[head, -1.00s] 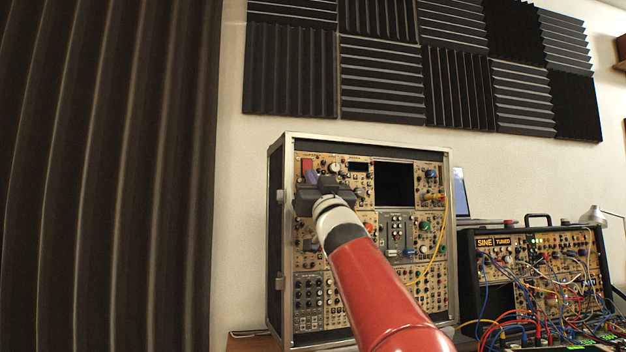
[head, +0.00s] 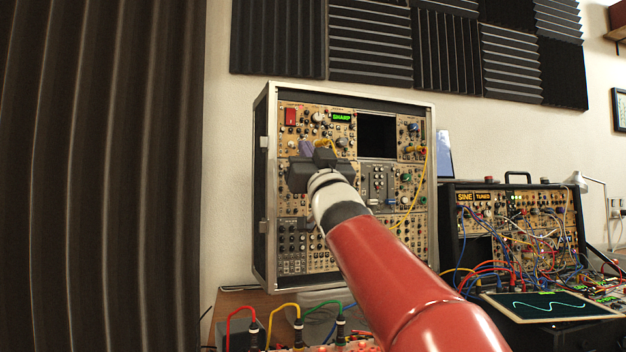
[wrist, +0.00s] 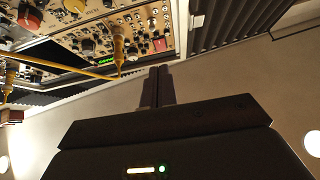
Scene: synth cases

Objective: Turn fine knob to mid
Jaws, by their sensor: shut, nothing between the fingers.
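The tall synth case (head: 259,190) stands on a wooden surface, its tan panel full of knobs. Labels are too small to tell which knob is the fine one. My gripper (head: 307,147) is shut and empty, below the red switch and that knob, hiding part of the panel. In the wrist view its fingers (wrist: 158,86) are together, beside the panel's picture edge; the green display (wrist: 104,62) and red switch (wrist: 160,44) show there.
A yellow cable (head: 425,185) hangs down the case's right side. A second case (head: 447,240) to the right is crowded with cables; its displays (head: 484,197) read "SINE" and "TUNED". A screen with a waveform (head: 548,304) lies in front. Dark foam (head: 370,55) covers the wall above.

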